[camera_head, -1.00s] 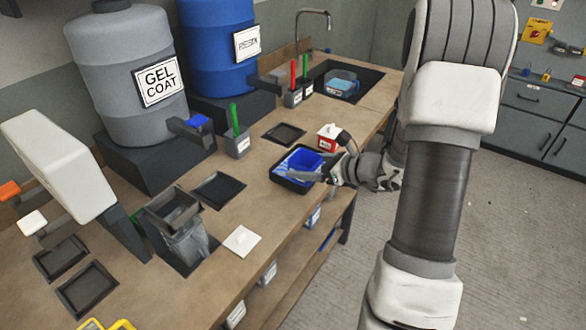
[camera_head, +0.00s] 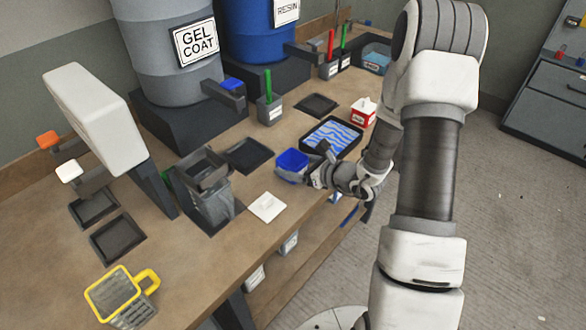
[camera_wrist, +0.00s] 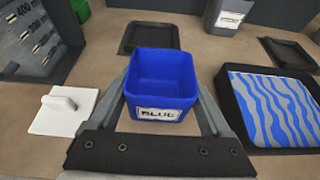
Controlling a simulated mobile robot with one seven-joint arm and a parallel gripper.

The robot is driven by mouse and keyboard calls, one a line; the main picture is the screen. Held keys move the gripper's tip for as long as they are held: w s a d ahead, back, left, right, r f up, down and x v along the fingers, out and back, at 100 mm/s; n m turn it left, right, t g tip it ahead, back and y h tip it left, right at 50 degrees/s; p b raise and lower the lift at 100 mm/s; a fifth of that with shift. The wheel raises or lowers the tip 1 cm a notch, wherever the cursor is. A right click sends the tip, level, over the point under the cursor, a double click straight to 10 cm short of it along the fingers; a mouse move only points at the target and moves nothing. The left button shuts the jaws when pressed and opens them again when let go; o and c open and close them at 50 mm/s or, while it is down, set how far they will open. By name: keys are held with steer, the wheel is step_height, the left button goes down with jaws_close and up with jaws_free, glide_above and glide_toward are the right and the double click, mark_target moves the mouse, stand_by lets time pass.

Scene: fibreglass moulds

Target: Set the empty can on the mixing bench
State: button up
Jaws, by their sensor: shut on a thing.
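My gripper (camera_head: 305,168) is shut on a small blue can (camera_head: 291,162) with a "BLUE" label. In the wrist view the blue can (camera_wrist: 160,80) is upright between the two fingers (camera_wrist: 163,88), and its open top shows a plain blue inside with no contents visible. The mixing bench (camera_head: 225,255) has a brown wooden top. The can is over the bench, left of a black tray (camera_head: 358,153) with a blue and grey wavy surface. I cannot tell whether the can's bottom touches the bench.
A white lid-like square with a knob (camera_head: 267,208) lies left of the can. Also near are a black mat (camera_head: 249,155), another black mat (camera_head: 316,105), a red-and-white box (camera_head: 363,111), a grey cup with a green stick (camera_head: 270,109) and a yellow-handled jug (camera_head: 120,297).

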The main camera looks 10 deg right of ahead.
steer(key=shift+f, duration=0.7)
steer(key=shift+f, duration=0.15)
steer(key=o, duration=1.4)
steer(key=v, duration=1.2)
steer(key=shift+d, duration=0.1)
